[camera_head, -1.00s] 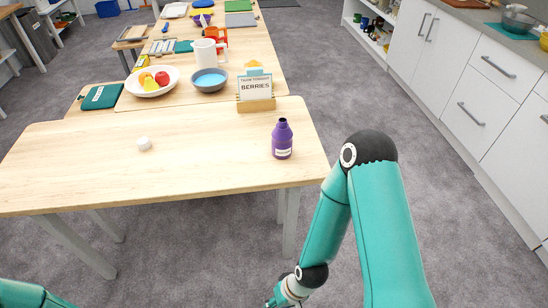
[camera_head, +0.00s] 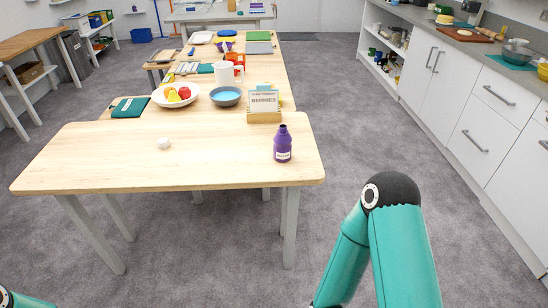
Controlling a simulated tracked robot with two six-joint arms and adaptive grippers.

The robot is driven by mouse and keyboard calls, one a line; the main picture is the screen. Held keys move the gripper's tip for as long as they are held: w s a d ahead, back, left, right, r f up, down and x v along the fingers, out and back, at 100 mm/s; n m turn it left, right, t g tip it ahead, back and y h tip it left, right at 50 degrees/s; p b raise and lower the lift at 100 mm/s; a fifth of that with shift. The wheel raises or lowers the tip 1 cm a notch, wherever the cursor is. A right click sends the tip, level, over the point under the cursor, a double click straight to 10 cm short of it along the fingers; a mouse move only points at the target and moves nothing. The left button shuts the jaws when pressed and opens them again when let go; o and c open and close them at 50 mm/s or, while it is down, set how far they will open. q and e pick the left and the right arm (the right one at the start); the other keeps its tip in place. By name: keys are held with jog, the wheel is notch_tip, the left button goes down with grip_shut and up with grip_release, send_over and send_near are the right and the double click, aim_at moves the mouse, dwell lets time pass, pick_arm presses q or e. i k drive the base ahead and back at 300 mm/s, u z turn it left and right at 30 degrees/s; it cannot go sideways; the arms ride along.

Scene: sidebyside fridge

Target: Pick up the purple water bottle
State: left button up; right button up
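The purple water bottle (camera_head: 283,145) stands upright near the right front corner of the nearest wooden table (camera_head: 110,158). It has a dark open-looking top and a white label on its lower front. A small white round piece (camera_head: 164,144), perhaps a cap, lies on the table to the left of the bottle. My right arm is at the lower right, to the right of the table, and its gripper is below the picture. Only a bit of my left arm shows in the lower left corner, and its gripper cannot be made out. Nothing touches the bottle.
Behind the bottle are a sign on a wooden stand (camera_head: 264,116), a blue bowl (camera_head: 226,104), a white fruit bowl (camera_head: 158,101), a white pitcher (camera_head: 222,73) and a green book (camera_head: 130,107). White cabinets (camera_head: 440,70) line the right. Grey floor is free between the table and cabinets.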

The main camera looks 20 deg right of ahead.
aim_at(283, 145)
jog(key=z, duration=0.15)
jog(key=i, duration=0.9)
jog(key=u, duration=0.05)
